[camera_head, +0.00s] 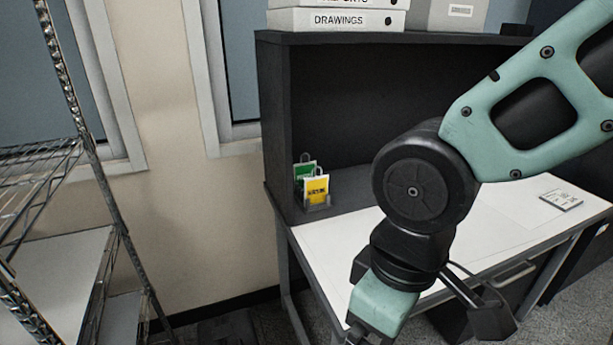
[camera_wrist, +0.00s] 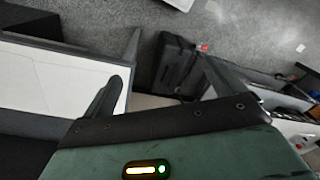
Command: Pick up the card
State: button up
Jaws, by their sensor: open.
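A yellow card (camera_head: 316,190) with dark print stands upright in a small grey holder (camera_head: 318,207) at the left end of the desk. A green card (camera_head: 304,171) stands behind it, partly hidden. A flat white printed piece (camera_head: 561,199) lies at the desk's right; I cannot tell whether it is a card. My gripper (camera_wrist: 160,88) is open and empty in the wrist view, pointing at the floor and desk edge. In the head view its fingertips are cut off at the bottom, to the right of and nearer than the cards. No card shows in the wrist view.
The white desk top (camera_head: 340,245) is mostly clear. A wire shelf rack (camera_head: 60,190) stands at the left. A dark object (camera_wrist: 172,62) sits on the grey floor.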

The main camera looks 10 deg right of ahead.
aim_at(301, 170)
jog(key=i+l+u, duration=0.15)
jog(key=l+u, duration=0.15)
jog(key=i+l+u, duration=0.25)
jog(key=l+u, duration=0.3)
jog(key=l, duration=0.15)
